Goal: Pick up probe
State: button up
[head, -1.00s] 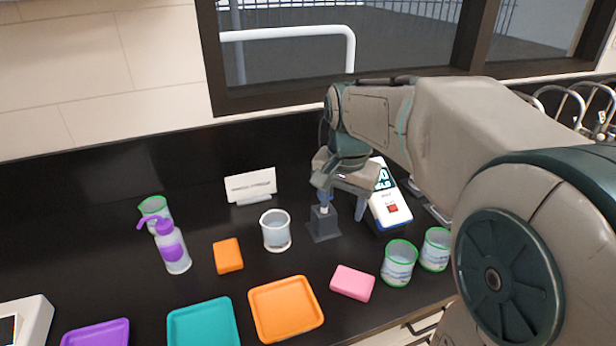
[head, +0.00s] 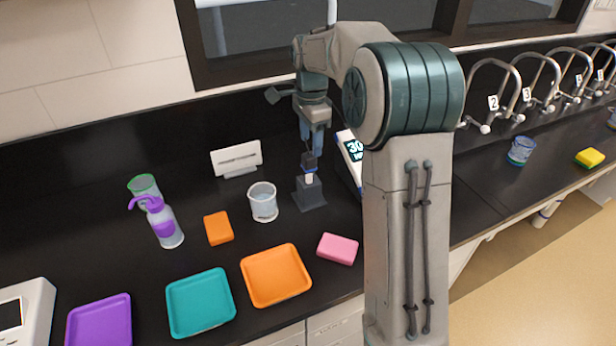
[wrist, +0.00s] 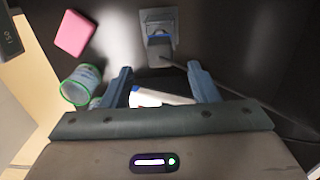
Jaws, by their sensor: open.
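The probe (head: 308,162) has a dark body with a blue and white lower part. It stands upright in a dark grey holder (head: 310,193) on the black bench. My gripper (head: 317,150) points down close to the probe's top in the head view; whether it touches is unclear. In the wrist view my gripper (wrist: 159,67) is open, fingers apart, with nothing gripped. The holder (wrist: 158,52) lies beyond the fingertips there. A white meter (head: 350,150) stands right of the holder, partly hidden by my arm; it shows between the fingers in the wrist view (wrist: 160,97).
A clear beaker (head: 263,203) stands just left of the holder. A pink sponge (head: 337,249), an orange sponge (head: 218,229) and orange (head: 276,275), teal (head: 201,303) and purple (head: 99,322) trays lie in front. A white sign (head: 236,159) stands behind.

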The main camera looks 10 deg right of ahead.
aim_at(309, 155)
jog(key=f, duration=0.2)
jog(key=f+p, duration=0.1)
jog(key=f, duration=0.5)
jog(key=shift+a+p, duration=0.25)
jog(key=shift+p, duration=0.05)
jog(key=c, duration=1)
